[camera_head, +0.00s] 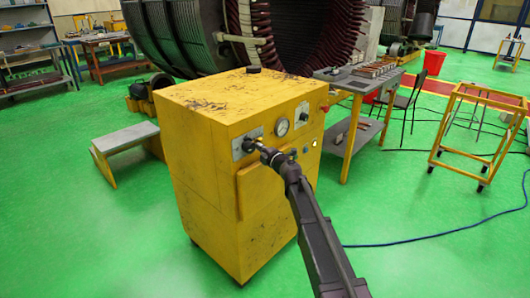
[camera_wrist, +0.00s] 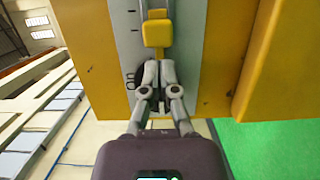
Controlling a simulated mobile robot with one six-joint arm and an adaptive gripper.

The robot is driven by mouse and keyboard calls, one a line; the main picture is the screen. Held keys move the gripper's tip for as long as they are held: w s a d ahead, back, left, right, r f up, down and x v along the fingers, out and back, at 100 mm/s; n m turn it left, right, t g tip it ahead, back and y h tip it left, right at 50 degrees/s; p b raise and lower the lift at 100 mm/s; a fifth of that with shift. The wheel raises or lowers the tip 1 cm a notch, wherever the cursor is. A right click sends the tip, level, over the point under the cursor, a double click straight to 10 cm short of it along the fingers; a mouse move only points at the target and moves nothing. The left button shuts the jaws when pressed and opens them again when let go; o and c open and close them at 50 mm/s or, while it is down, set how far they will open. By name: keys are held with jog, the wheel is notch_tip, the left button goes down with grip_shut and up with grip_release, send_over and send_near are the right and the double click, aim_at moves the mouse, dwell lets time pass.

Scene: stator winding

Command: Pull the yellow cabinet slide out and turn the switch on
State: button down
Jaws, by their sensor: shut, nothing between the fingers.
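The yellow cabinet (camera_head: 205,125) stands upright with scuffed paint. A grey plate (camera_head: 237,148) is set at the upper left of its front, and the plate also shows in the wrist view (camera_wrist: 126,30) with tick marks and the word ON. The yellow slide (camera_wrist: 157,33) lies on this plate, at the top of the wrist view. My gripper (camera_head: 262,147) is at the plate in the head view. In the wrist view my gripper (camera_wrist: 158,68) is shut and empty, its tips just below the slide beside ON. I cannot tell whether they touch. My gripper partly hides the plate.
A round gauge (camera_head: 282,127) and a small plate with a dark knob (camera_head: 302,114) are right of my gripper on the cabinet front. A yellow panel (camera_wrist: 268,60) stands out beside the plate. A workbench (camera_head: 345,125) stands behind right; green floor is open in front.

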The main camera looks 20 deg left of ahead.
jog(key=shift+w+a, duration=0.3)
jog(key=shift+a, duration=0.15)
jog(key=shift+w+d, duration=0.25)
jog(key=shift+w, duration=0.25)
jog(key=shift+w+d, duration=0.2)
jog(key=shift+w, duration=0.3)
jog(key=v, duration=1)
